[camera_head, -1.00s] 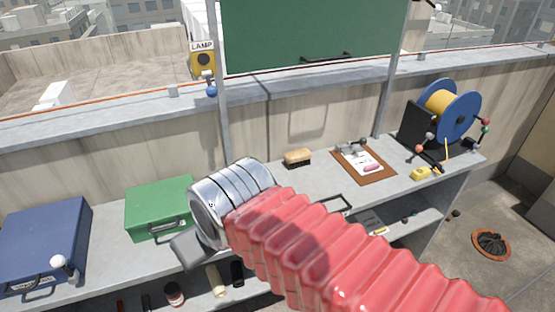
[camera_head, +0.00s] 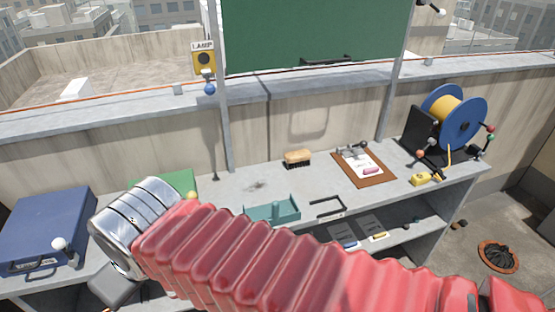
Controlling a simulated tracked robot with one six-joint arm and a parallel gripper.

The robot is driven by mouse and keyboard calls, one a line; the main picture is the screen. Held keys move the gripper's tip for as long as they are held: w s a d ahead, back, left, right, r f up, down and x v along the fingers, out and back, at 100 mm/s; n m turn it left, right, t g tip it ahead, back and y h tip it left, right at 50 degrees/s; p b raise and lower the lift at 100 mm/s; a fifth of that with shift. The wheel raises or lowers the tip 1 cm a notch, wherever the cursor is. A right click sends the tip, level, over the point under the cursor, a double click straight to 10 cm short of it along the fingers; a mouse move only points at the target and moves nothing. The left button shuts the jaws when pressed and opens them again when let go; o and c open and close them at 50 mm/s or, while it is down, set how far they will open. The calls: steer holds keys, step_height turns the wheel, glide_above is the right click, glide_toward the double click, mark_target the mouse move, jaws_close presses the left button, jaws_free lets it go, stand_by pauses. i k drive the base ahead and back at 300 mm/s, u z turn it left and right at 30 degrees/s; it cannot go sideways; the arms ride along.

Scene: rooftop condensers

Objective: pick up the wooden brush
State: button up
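The wooden brush (camera_head: 297,158), a tan block with dark bristles below, lies on the grey bench top near its back edge, left of the clipboard. My arm, in a red ribbed sleeve with a silver cuff, crosses the lower part of the view. Its end (camera_head: 113,288) points to the lower left, well to the left of the brush and apart from it. Only a grey piece past the cuff shows; the fingers are hidden or out of frame.
A teal tray (camera_head: 273,210) and a black handle (camera_head: 327,207) stand at the bench's front. A clipboard (camera_head: 375,177), a yellow tool (camera_head: 421,179) and a blue cable reel (camera_head: 457,116) are right. A blue case (camera_head: 45,222) and green case (camera_head: 176,183) are left. Bench around the brush's left is clear.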

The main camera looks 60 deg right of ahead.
mark_target(299, 158)
steer(key=u, duration=1.55)
steer(key=k, duration=1.55)
steer(key=z, duration=1.45)
